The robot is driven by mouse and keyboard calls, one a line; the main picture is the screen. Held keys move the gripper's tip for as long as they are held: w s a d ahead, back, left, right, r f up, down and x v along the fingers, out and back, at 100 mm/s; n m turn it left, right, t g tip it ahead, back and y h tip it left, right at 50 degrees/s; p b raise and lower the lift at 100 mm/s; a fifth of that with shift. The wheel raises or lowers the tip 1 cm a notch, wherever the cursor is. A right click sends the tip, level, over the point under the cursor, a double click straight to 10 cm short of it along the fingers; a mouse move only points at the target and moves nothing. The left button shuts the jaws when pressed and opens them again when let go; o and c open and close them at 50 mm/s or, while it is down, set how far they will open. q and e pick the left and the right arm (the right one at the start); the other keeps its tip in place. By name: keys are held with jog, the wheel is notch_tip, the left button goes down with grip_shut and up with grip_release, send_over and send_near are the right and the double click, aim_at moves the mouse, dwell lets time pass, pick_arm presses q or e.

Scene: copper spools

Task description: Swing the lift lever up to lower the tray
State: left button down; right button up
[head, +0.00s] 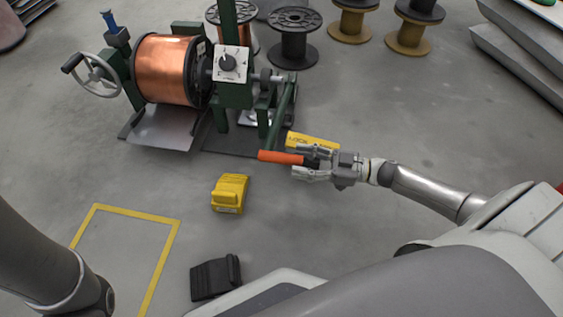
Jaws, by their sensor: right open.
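The lift lever is a green arm (281,115) with an orange grip (279,157) at its low end, pointing left. It hangs down at the right side of the green spool machine (229,80). My right gripper (309,163) is open at the right end of the orange grip, its fingers around or beside the dark part there; I cannot tell if they touch it. The metal tray (163,128) lies low in front of the copper spool (166,70). My left arm shows at the lower left, but its gripper is out of view.
A yellow block (230,192) and a black block (215,277) lie on the floor in front. A yellow plate (313,139) is behind my right gripper. Several spools (294,38) stand at the back. The yellow-taped floor area (168,243) is empty.

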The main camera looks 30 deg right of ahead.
aim_at(282, 158)
jog(key=b+x, duration=0.2)
jog(key=x, duration=0.2)
jog(key=shift+w+a+f, duration=0.15)
jog(key=shift+a, duration=0.05)
jog(key=shift+w+a, duration=0.4)
jog(key=shift+a, duration=0.1)
grip_shut()
